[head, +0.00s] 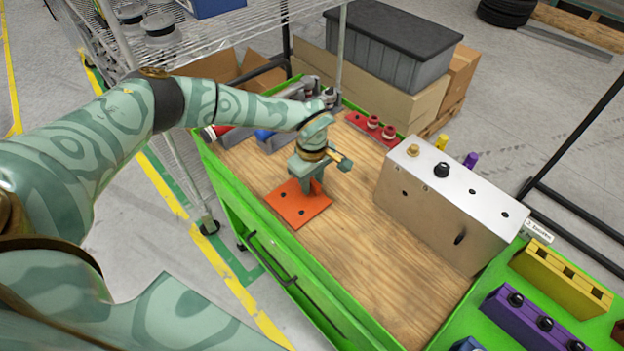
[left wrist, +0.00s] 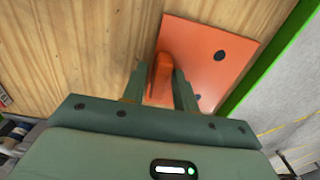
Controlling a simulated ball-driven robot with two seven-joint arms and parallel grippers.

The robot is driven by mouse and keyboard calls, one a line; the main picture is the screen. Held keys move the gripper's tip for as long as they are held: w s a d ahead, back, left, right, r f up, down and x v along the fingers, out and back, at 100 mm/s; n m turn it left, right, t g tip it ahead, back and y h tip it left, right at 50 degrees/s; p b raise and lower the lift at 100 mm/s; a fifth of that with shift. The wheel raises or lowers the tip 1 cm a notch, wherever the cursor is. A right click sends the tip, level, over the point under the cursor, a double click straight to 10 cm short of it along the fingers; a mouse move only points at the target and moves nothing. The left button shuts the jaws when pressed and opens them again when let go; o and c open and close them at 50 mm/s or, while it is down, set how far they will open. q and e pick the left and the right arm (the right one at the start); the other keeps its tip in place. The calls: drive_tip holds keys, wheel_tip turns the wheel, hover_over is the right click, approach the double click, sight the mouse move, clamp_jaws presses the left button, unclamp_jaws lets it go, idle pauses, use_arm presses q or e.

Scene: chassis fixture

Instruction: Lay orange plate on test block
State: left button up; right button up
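The orange plate (head: 299,205) lies flat on the wooden bench top, near its left edge. It has dark holes and an upright orange handle (left wrist: 160,76), seen in the left wrist view. My left gripper (head: 312,185) points down over the plate, with one finger on each side of the handle. I cannot tell whether the fingers press on it. The test block (head: 452,200) is a large silver box on the right of the bench top, apart from the plate. Its top bears a brass knob, a black knob and holes. My right gripper is not in view.
A red block with round fittings (head: 374,128) stands behind, and grey and blue bins (head: 268,138) stand at the back left. Yellow (head: 560,280) and purple (head: 530,322) blocks lie at the lower right. Bare wood (head: 375,255) lies between plate and test block.

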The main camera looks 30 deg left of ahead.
use_arm(q)
drive_tip(key=shift+r, duration=0.1)
clamp_jaws()
drive_tip(key=shift+r+p, duration=2.4)
drive_tip(key=shift+r, duration=0.75)
drive_tip(key=shift+f, duration=0.1)
